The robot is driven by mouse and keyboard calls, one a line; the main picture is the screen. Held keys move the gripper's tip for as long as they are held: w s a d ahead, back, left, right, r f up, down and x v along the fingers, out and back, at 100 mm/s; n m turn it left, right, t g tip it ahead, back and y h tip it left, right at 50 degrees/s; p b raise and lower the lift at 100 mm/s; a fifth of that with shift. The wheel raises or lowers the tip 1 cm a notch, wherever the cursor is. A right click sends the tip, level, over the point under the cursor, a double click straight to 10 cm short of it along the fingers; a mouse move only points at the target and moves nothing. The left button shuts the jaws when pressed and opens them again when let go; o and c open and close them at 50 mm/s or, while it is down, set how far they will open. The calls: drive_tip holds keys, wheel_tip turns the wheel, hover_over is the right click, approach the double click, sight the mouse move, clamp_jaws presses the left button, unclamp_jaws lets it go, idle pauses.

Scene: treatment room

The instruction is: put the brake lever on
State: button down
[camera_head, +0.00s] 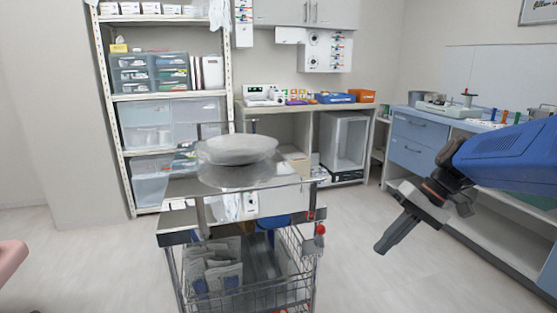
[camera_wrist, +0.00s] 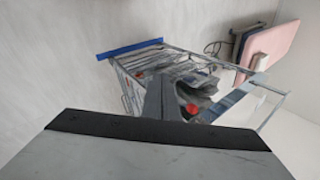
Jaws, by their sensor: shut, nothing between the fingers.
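A metal trolley (camera_head: 184,240) with a glossy top and a wire basket stands in the middle of the head view. The wrist view shows the trolley (camera_wrist: 126,88) tilted, with a red round part (camera_wrist: 192,108) near the fingers. I cannot tell which red part, if any, is the brake lever. My gripper (camera_head: 383,247) is shut and empty, to the right of the trolley and apart from it. Its fingers (camera_wrist: 163,97) hide part of the trolley in the wrist view.
Shelving (camera_head: 128,180) and a counter (camera_head: 290,107) stand behind, and a blue-drawered bench (camera_head: 418,135) is at right. Floor right of the trolley is clear.

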drive_tip(key=s+d+f+t+h, duration=0.1)
drive_tip(key=s+f+t+h, duration=0.1)
drive_tip(key=s, duration=0.6)
drive_tip(key=s+d+f+t+h, duration=0.2)
drive_tip(key=s+f+t+h, duration=0.1)
drive_tip(key=s, duration=0.5)
drive_tip(key=shift+s+f+h, duration=0.25)
drive_tip(key=shift+f+h, duration=0.45)
drive_tip(key=shift+h, duration=0.2)
drive_tip(key=w+a+r+g+y, duration=0.3)
drive_tip(key=w+y, duration=0.1)
drive_tip(key=w, duration=0.3)
drive_tip(key=w+a+r+g+y, duration=0.2)
drive_tip(key=w+g+y, duration=0.15)
drive_tip(key=w, duration=0.45)
drive_tip(key=w+d+r+n+y, duration=0.1)
drive_tip(key=w+d+y, duration=0.2)
drive_tip(key=w, duration=0.3)
drive_tip(key=w+d+r+n+y, duration=0.1)
drive_tip(key=w+d+r+y, duration=0.1)
drive_tip(key=w+y, duration=0.2)
drive_tip(key=w, duration=0.3)
drive_tip(key=shift+w+d+r, duration=0.25)
drive_tip(key=shift+w+d, duration=0.05)
drive_tip(key=shift+d, duration=0.1)
